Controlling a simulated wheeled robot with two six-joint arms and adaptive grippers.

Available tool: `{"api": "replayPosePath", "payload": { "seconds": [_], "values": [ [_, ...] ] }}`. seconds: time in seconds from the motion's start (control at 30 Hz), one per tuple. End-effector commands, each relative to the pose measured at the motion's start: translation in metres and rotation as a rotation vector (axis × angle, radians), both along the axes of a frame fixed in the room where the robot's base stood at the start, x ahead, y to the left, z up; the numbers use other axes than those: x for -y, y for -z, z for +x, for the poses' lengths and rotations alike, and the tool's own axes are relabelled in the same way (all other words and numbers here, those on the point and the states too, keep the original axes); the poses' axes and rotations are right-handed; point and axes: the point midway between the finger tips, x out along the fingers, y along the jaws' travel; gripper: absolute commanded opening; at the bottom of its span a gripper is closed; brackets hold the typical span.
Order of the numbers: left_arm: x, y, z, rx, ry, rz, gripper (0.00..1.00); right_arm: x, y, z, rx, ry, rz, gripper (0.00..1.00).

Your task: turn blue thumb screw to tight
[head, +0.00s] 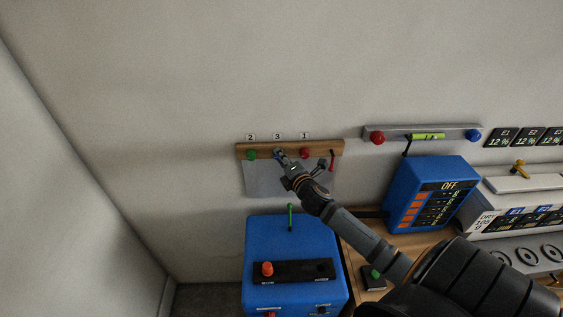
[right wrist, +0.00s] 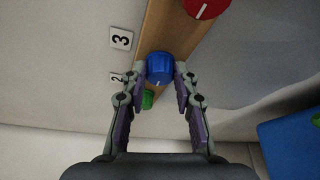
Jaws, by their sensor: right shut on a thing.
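The blue thumb screw (right wrist: 160,68) sits on the wooden rail under the label 3, with a white mark on its edge. My right gripper (right wrist: 160,78) is shut on it, one finger on each side. In the head view my right gripper (head: 281,154) reaches up to the rail (head: 325,147) and mostly hides the blue screw. A green thumb screw (head: 252,155) is at the rail's left under label 2. A red thumb screw (head: 304,153) is to the right under label 1. My left gripper is out of view.
A grey plate (head: 259,182) hangs below the rail. A blue box (head: 295,240) with a green lever (head: 290,217) stands below. A blue unit (head: 425,185) showing OFF stands on the bench to the right. A grey bar (head: 395,131) with red and blue knobs is at upper right.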

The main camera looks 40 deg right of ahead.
Motion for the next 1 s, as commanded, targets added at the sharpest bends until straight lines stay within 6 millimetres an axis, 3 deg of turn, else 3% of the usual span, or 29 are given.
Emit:
{"api": "replayPosePath", "payload": {
  "seconds": [0.6, 0.63, 0.7, 0.8, 1.0],
  "values": [
    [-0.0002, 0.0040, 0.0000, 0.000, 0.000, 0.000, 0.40, 0.0004, -0.0001, -0.0001, 0.020, 0.001, 0.032, 0.00],
    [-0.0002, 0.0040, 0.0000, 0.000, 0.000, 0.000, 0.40, 0.0004, -0.0002, 0.0000, 0.020, 0.001, 0.032, 0.32],
    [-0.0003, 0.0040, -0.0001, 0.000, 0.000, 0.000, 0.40, 0.0004, -0.0001, -0.0001, 0.020, 0.001, 0.032, 0.41],
    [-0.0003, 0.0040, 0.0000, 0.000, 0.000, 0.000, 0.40, 0.0003, -0.0001, 0.0000, 0.020, 0.001, 0.032, 0.52],
    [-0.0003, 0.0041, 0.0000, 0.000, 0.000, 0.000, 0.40, 0.0002, 0.0001, -0.0001, 0.020, 0.001, 0.032, 0.52]
  ]
}}
